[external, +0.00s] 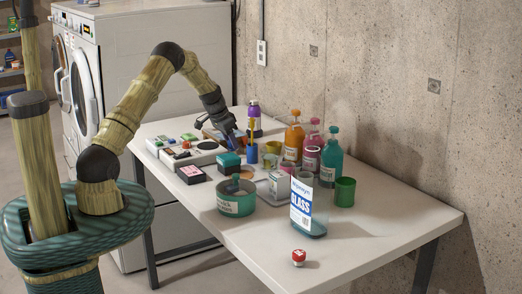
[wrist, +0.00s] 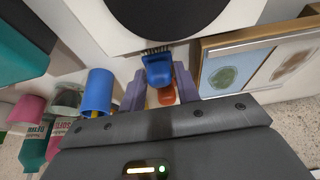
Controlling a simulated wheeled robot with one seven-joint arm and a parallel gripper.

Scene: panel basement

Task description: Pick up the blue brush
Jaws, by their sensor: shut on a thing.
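The blue brush (wrist: 158,70) shows in the wrist view between the two fingers of my gripper (wrist: 160,82), with dark bristles along its top edge. My gripper is shut on it. An orange-red part shows just below the blue part, between the fingers; I cannot tell whether it belongs to the brush. In the external view my gripper (external: 229,134) is low over the far half of the white table (external: 400,213). The brush is too small there to make out clearly.
A blue cup (wrist: 98,92) stands close left of my gripper in the wrist view. A framed picture (wrist: 250,72) is close on the right. Bottles, including an orange one (external: 294,136), crowd the wall side. The table's near right part is mostly clear, beyond a small red-topped item (external: 299,257).

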